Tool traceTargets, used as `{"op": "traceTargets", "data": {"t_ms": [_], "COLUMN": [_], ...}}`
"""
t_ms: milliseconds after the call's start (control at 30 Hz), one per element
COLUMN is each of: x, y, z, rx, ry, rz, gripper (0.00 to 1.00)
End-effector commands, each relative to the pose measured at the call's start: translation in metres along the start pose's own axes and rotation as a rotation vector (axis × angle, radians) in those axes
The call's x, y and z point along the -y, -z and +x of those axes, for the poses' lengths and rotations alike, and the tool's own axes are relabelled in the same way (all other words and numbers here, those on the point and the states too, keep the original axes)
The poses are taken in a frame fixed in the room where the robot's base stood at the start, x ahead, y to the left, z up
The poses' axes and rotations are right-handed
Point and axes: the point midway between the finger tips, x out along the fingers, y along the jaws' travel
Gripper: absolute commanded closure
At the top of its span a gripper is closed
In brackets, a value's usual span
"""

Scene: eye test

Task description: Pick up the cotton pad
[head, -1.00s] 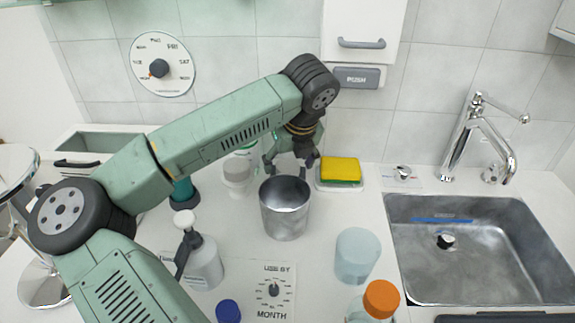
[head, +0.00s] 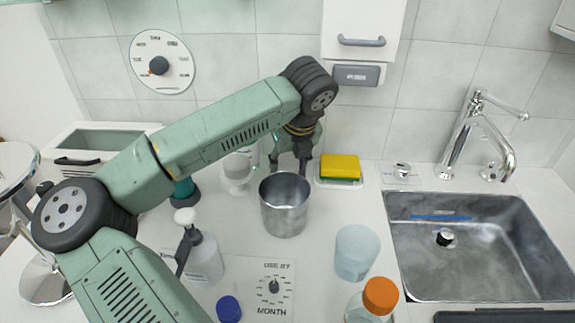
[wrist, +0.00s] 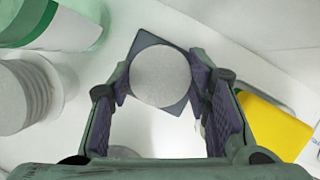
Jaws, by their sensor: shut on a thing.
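The cotton pad (wrist: 160,76) is a round, pale grey-white disc in the wrist view, lying flat over a dark square piece (wrist: 147,41) whose corners show around it. My gripper (wrist: 160,88) has one finger on each side of the pad, shut on it at its left and right edges. In the head view my gripper (head: 289,168) points down behind the metal cup (head: 284,208). The pad is hidden in that view.
A yellow-green sponge (head: 340,167) on a white dish is just right of my gripper. A white ribbed container (wrist: 28,95) is close on the left. A pump bottle (head: 203,258), clear tumbler (head: 356,253) and orange-capped bottle (head: 379,299) stand nearer. The sink (head: 470,250) is right.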

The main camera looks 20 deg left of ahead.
Motion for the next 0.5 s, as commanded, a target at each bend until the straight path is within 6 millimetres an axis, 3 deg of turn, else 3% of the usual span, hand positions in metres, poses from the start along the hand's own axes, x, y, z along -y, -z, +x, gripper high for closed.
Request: {"op": "traceTargets", "data": {"t_ms": [267, 500], "x": [0.000, 0.000], "y": [-0.002, -0.013], "z": [-0.004, -0.030], "rx": [0.001, 0.004], "ry": [0.000, -0.001], "rz": [0.000, -0.002], "gripper": [0.66, 0.66]}}
